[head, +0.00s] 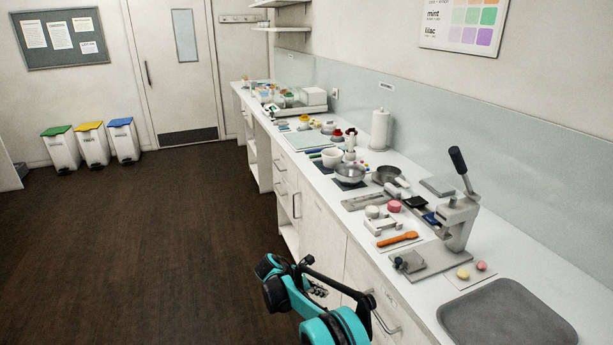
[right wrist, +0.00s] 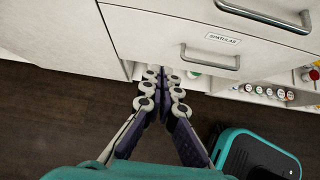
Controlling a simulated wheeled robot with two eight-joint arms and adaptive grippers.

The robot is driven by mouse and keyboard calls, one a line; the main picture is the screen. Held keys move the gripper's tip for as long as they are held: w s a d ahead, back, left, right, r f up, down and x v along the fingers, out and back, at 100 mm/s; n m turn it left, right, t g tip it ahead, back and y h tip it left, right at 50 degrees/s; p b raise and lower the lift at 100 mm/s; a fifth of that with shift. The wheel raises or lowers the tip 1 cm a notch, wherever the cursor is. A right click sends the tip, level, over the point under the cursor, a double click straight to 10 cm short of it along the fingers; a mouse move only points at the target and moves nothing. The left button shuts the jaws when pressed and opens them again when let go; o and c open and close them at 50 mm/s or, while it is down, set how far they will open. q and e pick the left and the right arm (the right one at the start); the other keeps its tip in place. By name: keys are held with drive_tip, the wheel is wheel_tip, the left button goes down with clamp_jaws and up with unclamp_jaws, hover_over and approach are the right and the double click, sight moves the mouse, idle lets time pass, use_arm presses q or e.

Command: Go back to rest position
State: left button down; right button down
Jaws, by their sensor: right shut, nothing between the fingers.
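My right arm bends in front of the counter's drawers in the head view, and its gripper (head: 318,290) is partly hidden behind the arm links. In the right wrist view the right gripper (right wrist: 162,76) is shut, with its two fingers together and nothing between them. It is in front of the cabinet, near a drawer (right wrist: 170,38) labelled "SPATULAS", over the dark floor. I cannot tell whether it touches the cabinet. My left gripper is not in view.
The white counter (head: 420,282) runs along the right wall. Drawer handles (head: 384,315) stick out. The brown floor (head: 130,240) to the left is clear.

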drive_tip(key=s+d+r+m+y, duration=0.2)
drive_tip(key=s+d+r+m, duration=0.1)
drive_tip(key=s+r, duration=0.3)
drive_tip(key=s+d+r+m+t+y, duration=0.1)
drive_tip(key=s+d+r+m, duration=0.25)
drive_tip(key=r, duration=0.45)
drive_tip(key=s+d+r+m+y, duration=0.2)
drive_tip(key=s+d+r+m, duration=0.1)
drive_tip(key=s+r, duration=0.35)
drive_tip(key=s+d+f+m+t+y, duration=0.1)
drive_tip(key=s+m+t+y, duration=0.2)
drive_tip(key=s+m, duration=0.9)
drive_tip(key=s, duration=1)
drive_tip(key=shift+d+f, duration=0.2)
